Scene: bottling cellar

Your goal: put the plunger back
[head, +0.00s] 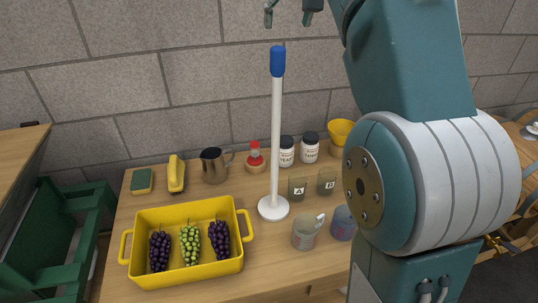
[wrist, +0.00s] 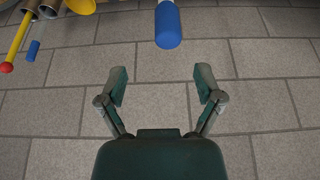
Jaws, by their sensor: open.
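The plunger, a long white rod (head: 276,140) with a blue grip (head: 277,62) on top and a round white foot, appears to stand upright on the wooden table, right of the yellow tub. My gripper (head: 290,10) is only partly in view at the top of the head view, above the blue grip. In the wrist view my gripper (wrist: 162,78) is open and empty. The blue grip (wrist: 168,26) is near the top middle there, beyond the fingertips and apart from them.
The yellow tub (head: 188,210) holds grape bunches. Cups marked A (head: 298,188) and B (head: 326,182), a clear jug (head: 304,234) and a blue cup (head: 342,224) stand right of the plunger. Jars (head: 287,152) and a metal pitcher (head: 214,166) stand behind. A block wall (head: 180,60) backs the table.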

